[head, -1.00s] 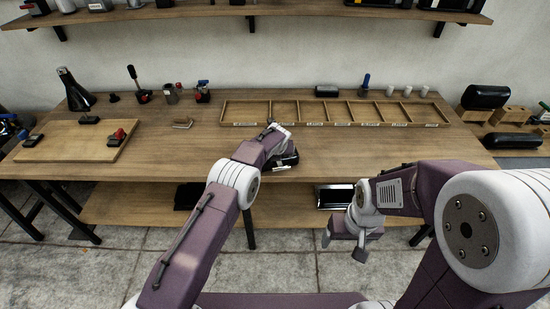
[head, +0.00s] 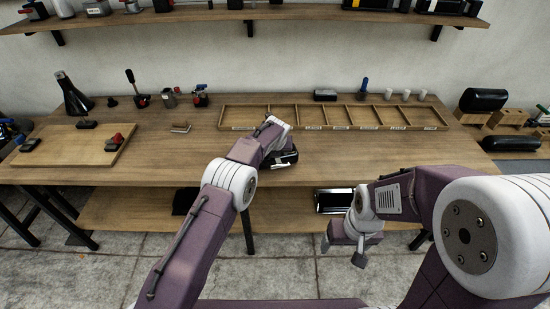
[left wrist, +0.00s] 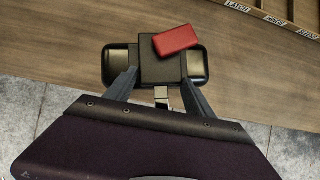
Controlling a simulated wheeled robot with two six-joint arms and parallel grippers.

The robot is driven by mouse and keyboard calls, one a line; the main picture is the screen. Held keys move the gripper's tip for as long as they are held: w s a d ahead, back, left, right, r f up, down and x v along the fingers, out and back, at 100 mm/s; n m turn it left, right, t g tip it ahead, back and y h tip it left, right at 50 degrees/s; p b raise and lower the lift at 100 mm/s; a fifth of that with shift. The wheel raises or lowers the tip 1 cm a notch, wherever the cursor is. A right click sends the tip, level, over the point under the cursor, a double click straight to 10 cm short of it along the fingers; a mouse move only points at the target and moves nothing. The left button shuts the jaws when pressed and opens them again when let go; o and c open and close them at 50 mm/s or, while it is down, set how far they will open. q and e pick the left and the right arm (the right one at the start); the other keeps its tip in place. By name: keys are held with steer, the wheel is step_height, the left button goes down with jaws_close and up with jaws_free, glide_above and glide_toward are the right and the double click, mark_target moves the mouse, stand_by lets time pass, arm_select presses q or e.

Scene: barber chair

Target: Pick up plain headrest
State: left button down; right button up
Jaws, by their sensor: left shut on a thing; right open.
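A black padded headrest (left wrist: 196,64) with a dark middle block and a pale metal post shows in the left wrist view, over the wooden table. A red block (left wrist: 176,40) lies against its middle part. My left gripper (left wrist: 160,82) is shut on this headrest, with one finger on each side of the middle. In the head view the headrest (head: 286,159) is partly hidden by my left arm, near the table's front edge. Two more black headrests, one (head: 484,99) on a wooden stand and one (head: 510,143), are at the far right. My right gripper (head: 345,252) is open and empty, in front of the table.
A divided wooden tray (head: 335,117) with labels lies at the table's back. A wooden board (head: 75,146) with small parts is at the left, and several small tools stand behind it. A shelf (head: 250,14) runs above. The table right of my left gripper is clear.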

arm_select(q)
steer(key=s+d+r, duration=0.6)
steer(key=d+r, duration=0.1)
steer(key=d, duration=0.3)
steer(key=shift+r+b, duration=0.3)
steer(key=shift+b, duration=0.15)
steer(key=shift+w+a+f+p, duration=0.2)
steer(key=shift+w+a+f, duration=0.75)
steer(key=shift+a+f, duration=0.65)
steer(key=shift+w+a+f+p, duration=0.15)
steer(key=shift+w+a+f, duration=0.8)
steer(key=shift+a+f, duration=0.65)
steer(key=shift+w+a+f+p, duration=0.2)
steer(key=shift+w+a+f, duration=0.75)
steer(key=shift+a+f, duration=0.6)
steer(key=shift+w+a+f, duration=0.1)
steer(key=shift+a, duration=0.2)
steer(key=shift+f, duration=0.6)
